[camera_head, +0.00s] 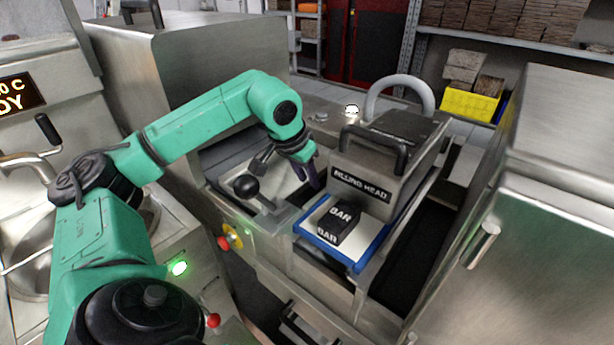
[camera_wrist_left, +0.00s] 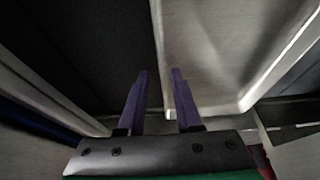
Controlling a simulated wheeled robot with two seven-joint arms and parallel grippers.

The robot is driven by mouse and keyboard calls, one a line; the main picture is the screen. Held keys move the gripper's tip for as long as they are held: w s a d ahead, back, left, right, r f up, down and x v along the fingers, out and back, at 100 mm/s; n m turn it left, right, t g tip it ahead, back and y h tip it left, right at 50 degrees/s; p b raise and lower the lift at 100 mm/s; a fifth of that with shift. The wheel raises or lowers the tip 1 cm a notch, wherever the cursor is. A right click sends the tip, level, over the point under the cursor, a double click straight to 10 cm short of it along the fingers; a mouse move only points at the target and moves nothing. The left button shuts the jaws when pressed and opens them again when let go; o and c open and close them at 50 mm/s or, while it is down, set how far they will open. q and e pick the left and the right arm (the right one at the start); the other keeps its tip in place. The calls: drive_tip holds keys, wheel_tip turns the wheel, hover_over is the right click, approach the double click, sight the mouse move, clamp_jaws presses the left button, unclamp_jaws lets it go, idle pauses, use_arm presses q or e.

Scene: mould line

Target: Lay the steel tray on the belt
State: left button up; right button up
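In the left wrist view the tray (camera_wrist_left: 215,45) fills the upper right, flat, with a raised pale rim. A dark surface that looks like the belt (camera_wrist_left: 85,40) lies beside it. My left gripper (camera_head: 313,174) points down at the tray's edge beside the filling head. Contact cannot be told. My right gripper is not in view.
The filling head (camera_head: 362,184) stands just right of my left gripper. A steel cabinet (camera_head: 540,200) stands at right.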

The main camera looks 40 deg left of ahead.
use_arm(q)
drive_tip(key=p+v, duration=0.1)
drive_tip(key=v, duration=1.1)
